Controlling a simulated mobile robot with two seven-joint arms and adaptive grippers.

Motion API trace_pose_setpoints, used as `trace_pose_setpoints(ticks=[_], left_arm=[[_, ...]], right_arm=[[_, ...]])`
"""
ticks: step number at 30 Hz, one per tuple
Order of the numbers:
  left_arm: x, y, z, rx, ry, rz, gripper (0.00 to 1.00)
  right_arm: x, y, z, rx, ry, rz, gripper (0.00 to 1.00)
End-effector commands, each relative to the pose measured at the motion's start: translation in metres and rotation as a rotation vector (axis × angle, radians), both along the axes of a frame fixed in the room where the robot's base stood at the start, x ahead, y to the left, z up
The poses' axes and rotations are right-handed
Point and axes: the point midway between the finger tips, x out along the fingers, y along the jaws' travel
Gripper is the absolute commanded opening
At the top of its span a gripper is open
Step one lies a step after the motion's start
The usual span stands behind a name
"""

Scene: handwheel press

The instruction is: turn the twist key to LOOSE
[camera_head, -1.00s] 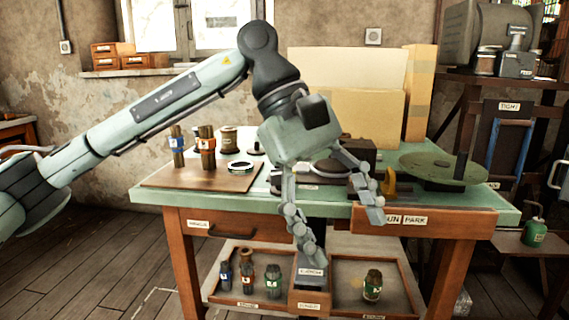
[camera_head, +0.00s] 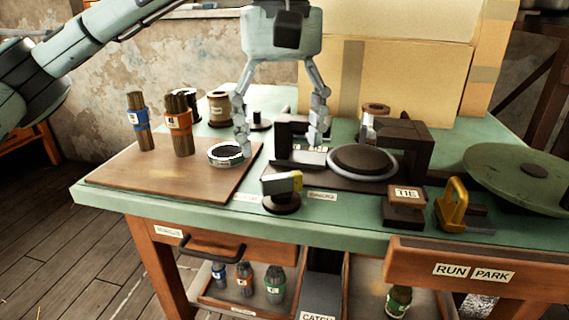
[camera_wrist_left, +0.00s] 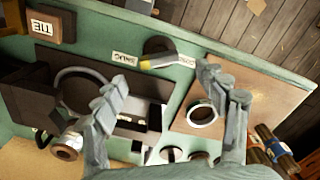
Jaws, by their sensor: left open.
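The twist key (camera_head: 282,188) is a dark bar with a yellow end on a round dark base at the bench's front edge. It also shows in the wrist view (camera_wrist_left: 160,55). Its yellow end points toward the SNUG label (camera_wrist_left: 124,58); the LOOSE label (camera_wrist_left: 187,61) is on the other side. My left gripper (camera_head: 281,148) is open and empty, pointing down behind and above the key. In the wrist view its fingers (camera_wrist_left: 161,82) spread either side of the key, apart from it. My right gripper is not in view.
The press (camera_head: 362,165) with its round plate stands right of the key. A TIE block (camera_head: 404,205) and yellow handle (camera_head: 452,207) are farther right. A brown board (camera_head: 190,178) with bundles and a ring (camera_head: 226,154) lies left. Cardboard boxes (camera_head: 400,75) stand behind.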

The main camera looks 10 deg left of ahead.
Motion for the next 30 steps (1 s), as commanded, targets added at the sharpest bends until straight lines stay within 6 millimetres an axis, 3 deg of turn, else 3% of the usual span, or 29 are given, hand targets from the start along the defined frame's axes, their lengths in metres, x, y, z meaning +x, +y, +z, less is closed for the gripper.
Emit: trace_pose_setpoints(ticks=[3, 9, 21, 30], left_arm=[[0.000, 0.000, -0.024, -0.001, 0.004, -0.001, 0.72], [0.000, 0.000, -0.049, -0.001, 0.003, -0.001, 0.72], [0.000, 0.000, -0.057, -0.001, 0.000, 0.000, 0.72], [0.000, 0.000, -0.057, -0.001, 0.000, 0.000, 0.35]], right_arm=[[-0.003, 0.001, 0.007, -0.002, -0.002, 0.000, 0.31], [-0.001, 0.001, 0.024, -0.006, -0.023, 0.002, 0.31], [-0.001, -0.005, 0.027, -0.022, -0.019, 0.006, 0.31], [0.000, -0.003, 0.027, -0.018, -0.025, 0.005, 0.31]])
